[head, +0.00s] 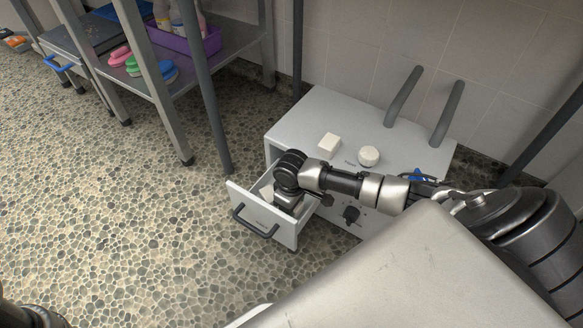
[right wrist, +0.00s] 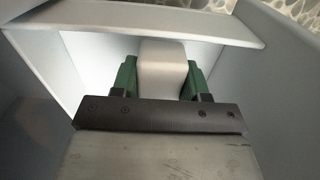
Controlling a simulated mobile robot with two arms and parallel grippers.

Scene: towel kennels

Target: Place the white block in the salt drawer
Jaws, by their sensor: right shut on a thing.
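The open drawer (head: 262,219), with a dark handle, sticks out of the front of a grey cabinet (head: 290,123). Its label is too small to read. My right gripper (head: 285,208) points down into it. In the right wrist view my right gripper (right wrist: 162,82) has its green fingers shut on a white block (right wrist: 163,65) with rounded edges. The drawer's pale walls (right wrist: 195,30) surround it. In the head view my arm mostly hides the held block. I cannot tell whether the block touches the drawer floor.
A cream square block (head: 329,145) and a round speckled white thing (head: 369,155) rest on the cabinet top. Two grey posts (head: 404,96) rise behind them. A metal shelf (head: 190,70) with a purple bin (head: 187,40) and brushes stands at upper left. The pebbled floor at left is clear.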

